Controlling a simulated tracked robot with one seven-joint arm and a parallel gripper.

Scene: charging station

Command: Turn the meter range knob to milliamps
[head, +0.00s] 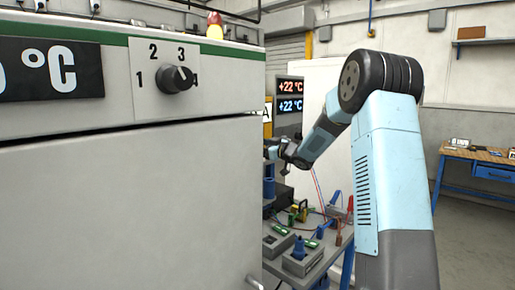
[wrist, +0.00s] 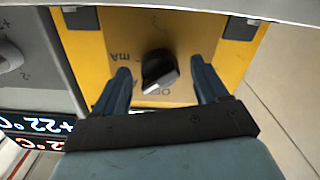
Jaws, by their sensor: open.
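The meter is a yellow panel (wrist: 205,30) in the wrist view, seen upside down, with a black range knob (wrist: 157,68) near its middle. My gripper (wrist: 160,70) is open, one blue finger on each side of the knob, with visible gaps. In the head view my gripper (head: 277,152) is small and partly hidden by the cabinet edge; a yellow strip (head: 267,130) shows just above it.
A large grey cabinet (head: 130,200) with a numbered dial (head: 175,79) fills the left of the head view. Temperature displays (head: 290,97) stand beside the yellow strip. A bench (head: 320,262) with tools and cables lies below my arm. Open floor is at the right.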

